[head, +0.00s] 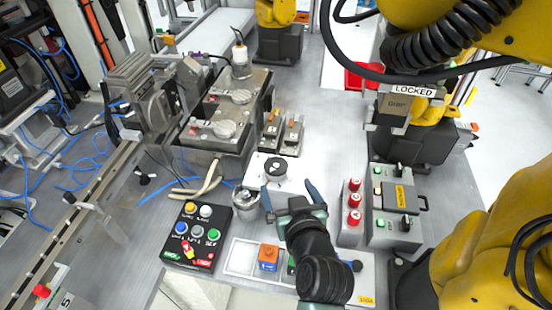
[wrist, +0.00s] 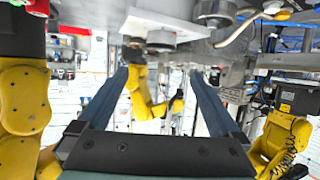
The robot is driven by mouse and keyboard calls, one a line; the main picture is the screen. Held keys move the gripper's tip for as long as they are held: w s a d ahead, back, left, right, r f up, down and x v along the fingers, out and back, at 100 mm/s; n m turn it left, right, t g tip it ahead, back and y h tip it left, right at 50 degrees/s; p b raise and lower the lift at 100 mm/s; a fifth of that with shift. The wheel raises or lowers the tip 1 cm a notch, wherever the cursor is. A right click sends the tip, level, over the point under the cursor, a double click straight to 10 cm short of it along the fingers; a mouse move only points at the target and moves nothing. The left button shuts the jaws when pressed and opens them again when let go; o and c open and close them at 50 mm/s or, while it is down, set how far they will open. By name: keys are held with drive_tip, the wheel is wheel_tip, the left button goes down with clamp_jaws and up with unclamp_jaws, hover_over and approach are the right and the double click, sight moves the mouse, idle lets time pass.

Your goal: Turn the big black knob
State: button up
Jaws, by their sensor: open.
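The big black knob (head: 276,166) sits on a white square plate (head: 259,176) at the middle of the grey table, with a pale mark on its top. My gripper (head: 289,189) is open, its two blue fingers spread wide on the near side of the knob. Nothing is between the fingers, and they look apart from the knob. In the wrist view the scene appears upside down. There the knob (wrist: 161,39) hangs under the white plate (wrist: 172,27), between and beyond the fingertips of my gripper (wrist: 158,72).
A metal pot (head: 245,201) stands close left of my gripper. A black button box (head: 196,236) is at the lower left. A grey box with red buttons (head: 353,203) and a grey switch panel (head: 396,205) stand to the right. Metal valve blocks (head: 228,118) stand behind left.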

sight(277, 168)
drive_tip(key=x, duration=1.3)
drive_tip(key=shift+s+f+p, duration=0.1)
drive_tip(key=shift+f+p, duration=0.2)
drive_tip(key=shift+f, duration=0.1)
drive_tip(key=c, duration=1.3)
